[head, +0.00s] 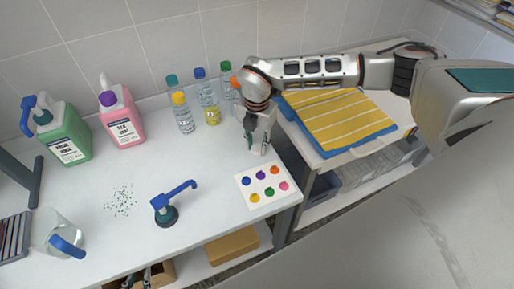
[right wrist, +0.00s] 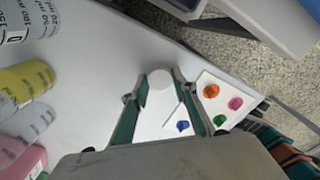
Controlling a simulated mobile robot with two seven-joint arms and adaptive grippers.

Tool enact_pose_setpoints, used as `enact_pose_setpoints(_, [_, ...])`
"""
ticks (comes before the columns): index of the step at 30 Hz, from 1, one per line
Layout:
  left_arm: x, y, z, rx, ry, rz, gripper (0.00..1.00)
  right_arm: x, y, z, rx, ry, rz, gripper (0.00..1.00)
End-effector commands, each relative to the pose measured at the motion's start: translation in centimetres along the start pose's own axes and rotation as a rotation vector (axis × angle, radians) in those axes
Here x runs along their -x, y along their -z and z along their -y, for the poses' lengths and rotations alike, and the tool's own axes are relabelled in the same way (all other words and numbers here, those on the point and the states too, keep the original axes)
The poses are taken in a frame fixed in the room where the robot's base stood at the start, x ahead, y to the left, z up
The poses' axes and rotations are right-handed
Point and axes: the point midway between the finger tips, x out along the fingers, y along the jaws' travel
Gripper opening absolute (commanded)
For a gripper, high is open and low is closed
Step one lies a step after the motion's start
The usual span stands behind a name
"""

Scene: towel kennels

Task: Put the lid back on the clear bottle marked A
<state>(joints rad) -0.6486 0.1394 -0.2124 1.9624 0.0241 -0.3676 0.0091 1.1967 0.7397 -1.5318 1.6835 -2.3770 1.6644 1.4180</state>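My right gripper (head: 257,148) hangs over the table at its right end, just behind the colour-dotted card. The right wrist view shows its fingers (right wrist: 161,76) closed in on the two sides of a small round white piece, apparently a lid (right wrist: 160,80). Clear bottles stand by the wall: one yellow-capped (head: 183,115), one blue-capped with yellow liquid (head: 208,103), and an orange-capped one (head: 236,83) partly behind my right arm. A letter A cannot be read on any of them.
The card (head: 252,183) carries several coloured discs. A blue-handled tool (head: 172,205), a jug (head: 52,228), green (head: 67,135) and pink (head: 123,122) jugs, and scattered dark bits (head: 121,201) occupy the left. A lower trolley (head: 316,150) holds striped towels. The middle tabletop is clear.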

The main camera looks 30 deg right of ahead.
Motion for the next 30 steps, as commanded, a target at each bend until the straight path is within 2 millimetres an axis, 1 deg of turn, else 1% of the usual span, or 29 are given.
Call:
enact_pose_setpoints(11, [0.0, 0.0, 0.0, 0.000, 0.000, 0.000, 0.19, 0.1, 0.0, 0.0, 0.000, 0.000, 0.000, 0.18])
enact_pose_setpoints(17, [0.0, 0.0, 0.0, 0.000, 0.000, 0.000, 0.19, 1.0, -0.1, 0.0, -0.001, -0.001, 0.000, 0.18])
enact_pose_setpoints(20, [0.0, 0.0, 0.0, 0.000, 0.000, 0.000, 0.19, 2.2, -0.1, -0.1, 0.000, -0.003, 0.001, 0.18])
enact_pose_setpoints(23, [-0.1, -0.1, 0.0, 0.000, 0.000, 0.000, 0.19, 4.0, -0.1, -0.1, 0.000, -0.005, 0.002, 0.18])
enact_pose_setpoints(26, [-0.1, -0.1, 0.0, 0.000, 0.000, 0.001, 0.19, 6.4, -0.1, -0.1, 0.000, -0.005, 0.003, 0.18])
enact_pose_setpoints(30, [-0.2, -0.3, 0.0, 0.000, 0.000, 0.002, 0.19, 10.4, -0.1, -0.1, 0.000, -0.006, 0.004, 0.18])
